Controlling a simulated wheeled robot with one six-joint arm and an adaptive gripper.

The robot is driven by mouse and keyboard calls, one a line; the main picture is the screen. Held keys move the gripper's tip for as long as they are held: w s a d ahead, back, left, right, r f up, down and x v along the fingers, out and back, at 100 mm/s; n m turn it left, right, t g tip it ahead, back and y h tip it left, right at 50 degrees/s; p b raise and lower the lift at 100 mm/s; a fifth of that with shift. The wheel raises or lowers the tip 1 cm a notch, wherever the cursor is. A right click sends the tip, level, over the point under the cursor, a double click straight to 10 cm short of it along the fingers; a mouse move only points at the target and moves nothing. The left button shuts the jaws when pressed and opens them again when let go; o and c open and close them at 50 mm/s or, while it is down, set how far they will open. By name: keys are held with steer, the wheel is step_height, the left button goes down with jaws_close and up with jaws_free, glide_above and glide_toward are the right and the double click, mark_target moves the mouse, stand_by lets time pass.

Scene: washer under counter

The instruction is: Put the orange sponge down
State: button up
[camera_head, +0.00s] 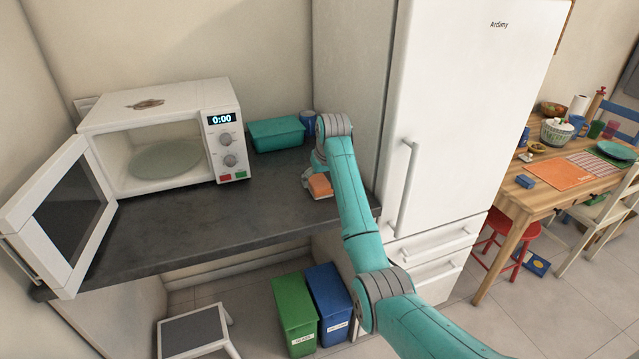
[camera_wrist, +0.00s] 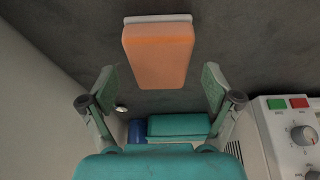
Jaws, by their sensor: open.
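The orange sponge (camera_head: 319,185) appears to rest on the dark counter (camera_head: 215,215) near its right end, with a pale layer on its underside. In the wrist view the sponge (camera_wrist: 158,55) lies just beyond the fingertips, roughly centred between them. My gripper (camera_wrist: 160,84) is open, with a visible gap between each finger and the sponge. In the head view my own arm partly hides the gripper beside the sponge.
An open-doored white microwave (camera_head: 160,105) stands on the left of the counter. A teal container (camera_head: 277,134) and a blue cup (camera_head: 308,122) stand behind the sponge. A tall white fridge (camera_head: 470,110) is on the right. The counter left of the sponge is clear.

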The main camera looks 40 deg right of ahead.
steer(key=v, duration=0.8)
steer(key=shift+s+a+r, duration=0.2)
steer(key=shift+r, duration=0.05)
